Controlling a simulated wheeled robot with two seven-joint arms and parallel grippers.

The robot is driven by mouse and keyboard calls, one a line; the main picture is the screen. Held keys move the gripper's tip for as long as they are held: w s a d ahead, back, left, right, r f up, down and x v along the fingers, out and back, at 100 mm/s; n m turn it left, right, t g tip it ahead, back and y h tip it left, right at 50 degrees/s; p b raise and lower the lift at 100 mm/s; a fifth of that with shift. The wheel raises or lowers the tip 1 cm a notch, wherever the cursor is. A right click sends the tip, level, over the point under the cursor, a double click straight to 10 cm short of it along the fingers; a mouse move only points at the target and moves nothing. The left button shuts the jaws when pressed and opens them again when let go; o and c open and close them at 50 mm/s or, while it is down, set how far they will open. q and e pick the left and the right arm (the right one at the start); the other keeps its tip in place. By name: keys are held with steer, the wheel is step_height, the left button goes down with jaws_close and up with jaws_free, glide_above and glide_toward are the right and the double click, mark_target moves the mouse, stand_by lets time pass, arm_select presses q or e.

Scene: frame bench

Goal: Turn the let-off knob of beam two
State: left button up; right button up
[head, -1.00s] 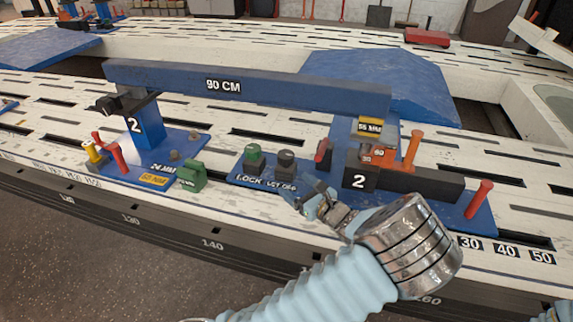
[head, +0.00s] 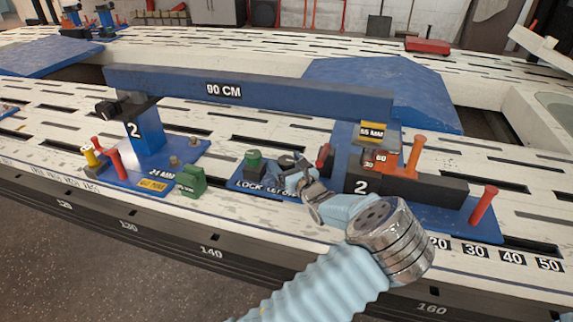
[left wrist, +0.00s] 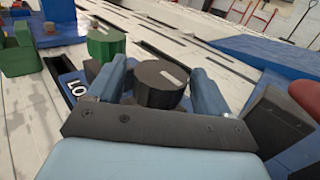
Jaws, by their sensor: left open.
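The let-off knob is a dark round knob with a pale line on top. In the left wrist view the let-off knob (left wrist: 160,83) sits between my two blue fingers. In the head view the let-off knob (head: 287,160) is partly hidden by my left gripper (head: 290,177). My left gripper (left wrist: 157,88) is open, one finger on each side of the knob; I cannot tell whether either touches it. The green lock knob (head: 253,160) stands just left of it. Beam two (head: 290,93), blue and marked 90 CM, spans above and behind. My right gripper is not in view.
A black block marked 2 (head: 362,180) stands close to the right of my gripper, with a red peg (head: 323,157) beside it. A green block (head: 190,181) and red pegs stand to the left. The white slotted bench top (head: 225,195) is clear in front.

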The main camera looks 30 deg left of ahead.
arm_select(q)
steer(key=shift+w+a, duration=0.1)
steer(key=shift+a, duration=0.05)
steer(key=c, duration=0.9)
steer(key=shift+c, duration=0.2)
